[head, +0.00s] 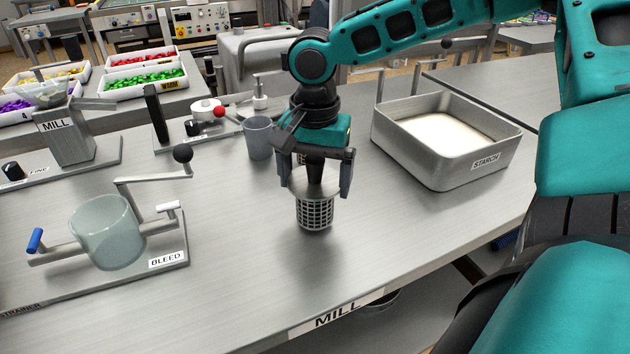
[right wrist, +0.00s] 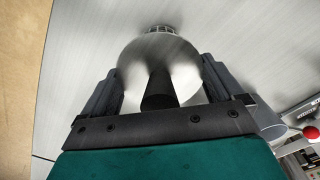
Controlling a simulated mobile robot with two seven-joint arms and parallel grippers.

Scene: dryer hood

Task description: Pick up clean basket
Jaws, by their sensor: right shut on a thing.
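The basket (head: 314,213) is a small grey cylinder with a grid mesh wall, upright over the front middle of the steel table. My right gripper (head: 315,188) points down from above, its two fingers on either side of the basket's top, and is shut on it. In the right wrist view, a shiny round metal top (right wrist: 185,62) with a black knob sits between the fingers, and a bit of mesh (right wrist: 160,29) shows beyond it. I cannot tell whether the basket's bottom touches the table. My left gripper is not in view.
A glass drum on the BLEED stand (head: 107,232) is at left, with a crank. A grey cup (head: 258,138) stands close behind the gripper. The table front (head: 245,285) is clear.

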